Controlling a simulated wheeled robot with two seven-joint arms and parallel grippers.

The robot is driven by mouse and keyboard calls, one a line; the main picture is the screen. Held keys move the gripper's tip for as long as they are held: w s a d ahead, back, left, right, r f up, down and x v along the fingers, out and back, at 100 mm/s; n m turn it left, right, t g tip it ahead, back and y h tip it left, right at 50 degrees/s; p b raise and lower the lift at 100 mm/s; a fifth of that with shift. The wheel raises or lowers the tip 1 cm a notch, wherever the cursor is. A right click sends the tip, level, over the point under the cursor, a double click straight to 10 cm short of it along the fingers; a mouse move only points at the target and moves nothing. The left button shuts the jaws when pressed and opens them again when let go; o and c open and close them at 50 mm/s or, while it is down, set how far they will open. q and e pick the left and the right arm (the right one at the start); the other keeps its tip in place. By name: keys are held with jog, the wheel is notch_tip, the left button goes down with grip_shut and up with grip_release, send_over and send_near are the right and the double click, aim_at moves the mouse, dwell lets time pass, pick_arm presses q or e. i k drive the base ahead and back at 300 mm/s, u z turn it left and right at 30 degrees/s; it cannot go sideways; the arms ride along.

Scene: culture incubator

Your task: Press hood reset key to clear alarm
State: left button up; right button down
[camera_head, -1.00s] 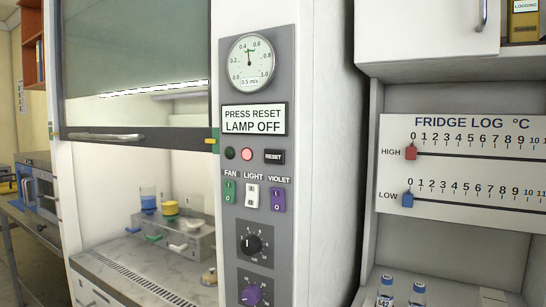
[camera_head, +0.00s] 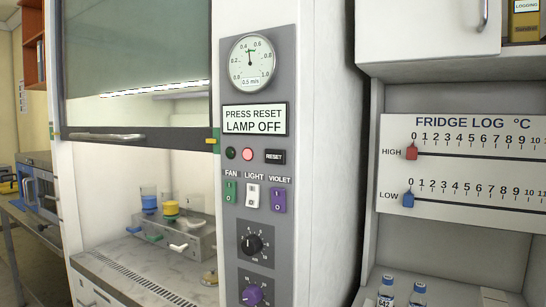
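The black reset key (camera_head: 274,157), labelled RESET, is on the grey control panel (camera_head: 229,255) of the fume hood. Left of it are a lit red lamp (camera_head: 248,154) and a dark green lamp (camera_head: 231,153). Above them a display (camera_head: 254,119) reads "PRESS RESET LAMP OFF". A round gauge (camera_head: 251,63) marked m/s sits at the top, its needle near the 0.4 to 0.6 marks. Neither of my grippers is in view, and nothing covers the key.
Below the key are fan (camera_head: 230,192), light (camera_head: 252,196) and violet (camera_head: 278,200) switches, then a black knob (camera_head: 251,244) and a purple knob (camera_head: 251,294). The hood's glass sash (camera_head: 135,60) is raised. A fridge log board (camera_head: 465,195) hangs right. Capped vials (camera_head: 387,290) stand below it.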

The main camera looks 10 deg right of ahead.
aim_at(274, 156)
jog(key=u, duration=2.3)
jog(key=i, duration=1.65)
jog(key=z, duration=3.05)
